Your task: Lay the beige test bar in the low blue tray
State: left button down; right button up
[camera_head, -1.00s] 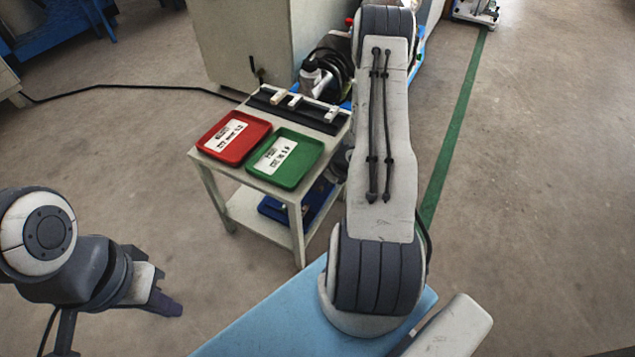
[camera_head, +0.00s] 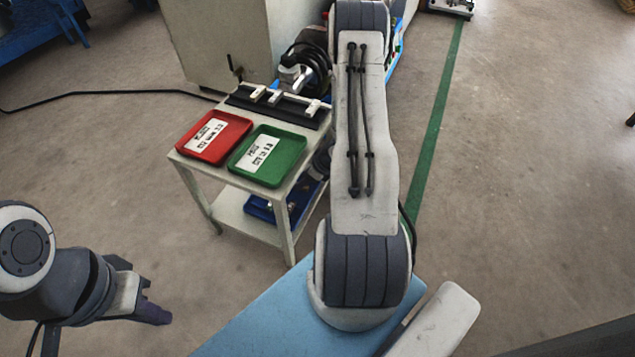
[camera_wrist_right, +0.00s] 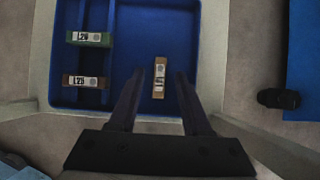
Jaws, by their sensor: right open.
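The low blue tray (camera_head: 262,211) lies on the cart's lower shelf. In the right wrist view the blue tray (camera_wrist_right: 213,45) has a large right compartment and smaller left ones. The beige test bar (camera_wrist_right: 159,88) lies lengthwise in the large compartment, its white label facing up. My right gripper (camera_wrist_right: 160,73) is open, with one finger on each side of the bar and gaps showing. Its fingers are hidden behind the cart in the head view. My left gripper (camera_head: 152,314) hangs at the lower left, away from the cart; its opening is unclear.
A green bar (camera_wrist_right: 87,39) and a brown bar (camera_wrist_right: 86,81) lie in the tray's left part. The cart top holds a red tray (camera_head: 238,124), a green tray (camera_head: 292,146) and a dark rack (camera_head: 240,100) with pale bars.

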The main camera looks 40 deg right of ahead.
jog(key=shift+s+d+r+p, duration=0.1)
jog(key=shift+s+r+p, duration=0.05)
jog(key=shift+r+p, duration=0.45)
jog(key=shift+s+d+r+p, duration=0.1)
jog(key=shift+r+p, duration=0.4)
jog(key=shift+r, duration=0.15)
jog(key=s+d+p, duration=0.4)
jog(key=s, duration=0.7)
jog(key=shift+d+f, duration=0.25)
jog(key=shift+f, duration=0.05)
jog(key=shift+s, duration=0.1)
